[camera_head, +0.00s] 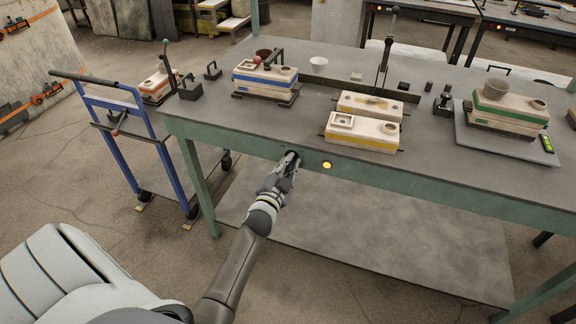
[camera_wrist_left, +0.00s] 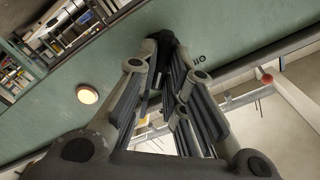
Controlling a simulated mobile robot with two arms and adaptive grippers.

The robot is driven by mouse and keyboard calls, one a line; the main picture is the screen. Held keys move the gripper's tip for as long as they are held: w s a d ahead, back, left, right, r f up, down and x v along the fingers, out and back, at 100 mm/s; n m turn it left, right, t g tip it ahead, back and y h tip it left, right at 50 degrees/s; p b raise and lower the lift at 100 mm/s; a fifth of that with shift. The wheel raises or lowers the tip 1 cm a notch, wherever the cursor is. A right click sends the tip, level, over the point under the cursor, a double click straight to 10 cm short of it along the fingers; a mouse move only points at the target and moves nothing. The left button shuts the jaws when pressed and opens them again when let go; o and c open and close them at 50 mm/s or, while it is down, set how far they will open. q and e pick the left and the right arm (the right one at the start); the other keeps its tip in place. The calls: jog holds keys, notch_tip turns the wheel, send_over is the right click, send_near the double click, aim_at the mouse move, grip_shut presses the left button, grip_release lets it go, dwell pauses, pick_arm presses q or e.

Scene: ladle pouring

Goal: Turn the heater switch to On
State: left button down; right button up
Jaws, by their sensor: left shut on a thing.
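The heater switch is a dark knob (camera_wrist_left: 166,46) on the green front edge of the table, mostly hidden by my fingers. My left gripper (camera_head: 291,158) reaches up to this edge from below. In the left wrist view its fingers (camera_wrist_left: 163,62) are closed around the dark knob. A small upside-down "On" label (camera_wrist_left: 199,58) shows just right of the fingertips. A round lamp (camera_head: 326,165) glows orange on the same edge, to the right of my gripper; it also shows in the left wrist view (camera_wrist_left: 87,95). My right gripper is in neither view.
The grey tabletop (camera_head: 240,130) holds several sand moulds, including one with a blue stripe (camera_head: 263,75) and one with a yellow stripe (camera_head: 362,132). A blue cart (camera_head: 140,125) stands left of the table. A lower shelf (camera_head: 400,235) lies under the tabletop.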

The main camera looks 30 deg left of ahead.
pick_arm(q)
jog(key=shift+m, duration=0.4)
jog(key=c, duration=1.5)
grip_release()
jog(key=v, duration=1.2)
jog(key=shift+f, duration=0.1)
